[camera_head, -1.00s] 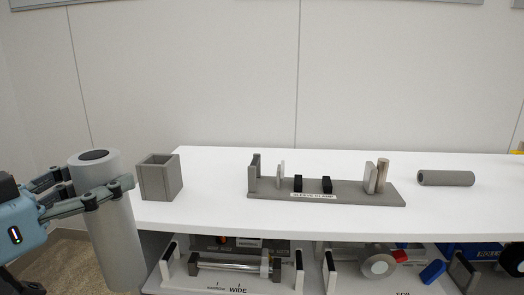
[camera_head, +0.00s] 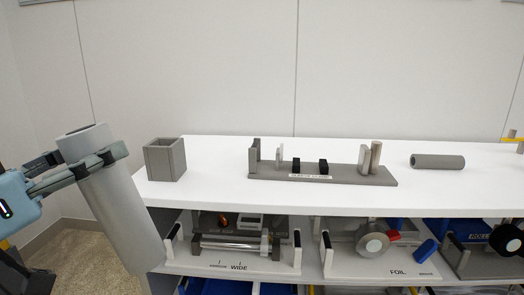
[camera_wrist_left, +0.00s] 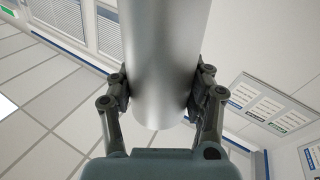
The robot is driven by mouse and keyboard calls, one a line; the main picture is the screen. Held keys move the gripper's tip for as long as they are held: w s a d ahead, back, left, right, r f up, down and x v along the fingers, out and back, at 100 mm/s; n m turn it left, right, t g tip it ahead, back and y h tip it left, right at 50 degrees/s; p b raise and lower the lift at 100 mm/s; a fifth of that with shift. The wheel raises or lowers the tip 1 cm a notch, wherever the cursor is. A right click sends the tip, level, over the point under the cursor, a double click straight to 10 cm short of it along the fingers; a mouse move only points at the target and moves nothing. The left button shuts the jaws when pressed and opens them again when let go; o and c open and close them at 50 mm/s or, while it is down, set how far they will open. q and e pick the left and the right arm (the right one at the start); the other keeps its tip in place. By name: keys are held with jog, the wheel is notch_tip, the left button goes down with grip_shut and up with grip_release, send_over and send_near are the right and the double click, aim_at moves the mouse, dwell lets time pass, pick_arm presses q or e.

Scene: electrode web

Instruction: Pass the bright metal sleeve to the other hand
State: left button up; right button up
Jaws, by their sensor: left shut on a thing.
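The bright metal sleeve (camera_head: 122,218) is a long, light grey cylinder with a dark opening at its top end, at the left of the head view. It tilts, its top leaning left. My left gripper (camera_head: 92,166) is shut on it near its upper end and holds it in front of the table's left end. In the left wrist view the sleeve (camera_wrist_left: 160,60) runs upward between the two finger pads, which press on its sides. My right gripper is not in view.
A white table (camera_head: 225,195) carries an open grey box (camera_head: 165,160), a grey fixture base (camera_head: 345,177) with upright plates and black blocks, and a darker grey tube (camera_head: 437,161) lying on its side. A lower shelf (camera_head: 285,267) holds rollers and reels.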

pick_arm(q)
jog(key=n+t+y+b, duration=0.1)
jog(key=n+b, duration=0.1)
jog(key=n, duration=0.1)
jog(key=w+n+t+b, duration=0.1)
jog(key=n+b, duration=0.1)
jog(key=n, duration=0.1)
jog(key=w+n+t+y+b, duration=0.1)
jog(key=n+t+b, duration=0.1)
jog(key=n, duration=0.1)
jog(key=shift+w+r+y, duration=0.1)
jog(key=shift+y, duration=0.2)
